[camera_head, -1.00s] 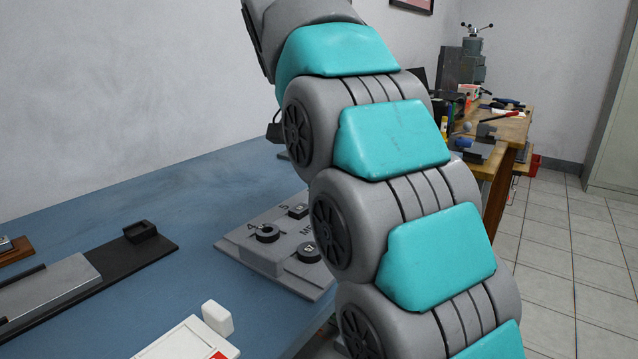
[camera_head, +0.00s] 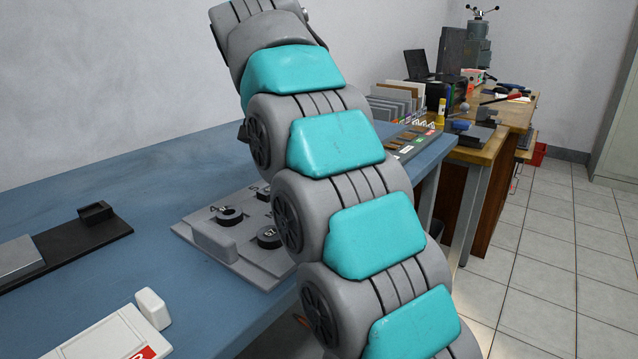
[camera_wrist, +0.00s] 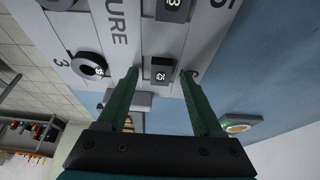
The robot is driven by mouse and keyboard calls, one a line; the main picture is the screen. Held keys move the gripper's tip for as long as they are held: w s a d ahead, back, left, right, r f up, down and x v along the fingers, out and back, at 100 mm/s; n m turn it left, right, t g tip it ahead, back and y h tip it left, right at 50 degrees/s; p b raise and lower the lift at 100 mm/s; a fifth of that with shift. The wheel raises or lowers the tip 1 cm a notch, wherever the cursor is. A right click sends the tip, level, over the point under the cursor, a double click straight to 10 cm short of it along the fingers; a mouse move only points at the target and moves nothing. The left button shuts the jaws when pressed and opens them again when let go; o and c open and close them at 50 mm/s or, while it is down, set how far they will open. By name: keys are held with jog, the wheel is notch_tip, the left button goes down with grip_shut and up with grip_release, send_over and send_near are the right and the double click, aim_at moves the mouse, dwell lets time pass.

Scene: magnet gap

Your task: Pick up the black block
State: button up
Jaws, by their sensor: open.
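In the wrist view, a small black block (camera_wrist: 161,70) with a pale number label sits on a light grey board (camera_wrist: 130,50) with printed letters and numbers. A second black block (camera_wrist: 173,10) with a label is at the top edge of that view. My gripper (camera_wrist: 160,76) is open and empty. Its two green fingers appear on either side of the first block; I cannot tell the height between them. In the head view my arm covers part of the board (camera_head: 205,262), and the gripper is not visible there.
Black rings (camera_head: 228,216) lie on the board; one shows in the wrist view (camera_wrist: 90,65). The blue table (camera_head: 150,180) also holds a dark tray (camera_head: 115,235) and a white box (camera_head: 110,340). A wooden bench (camera_head: 485,150) stands behind.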

jog(key=shift+f, duration=0.1)
jog(key=shift+f, duration=0.1)
grip_shut()
dwell(0.4)
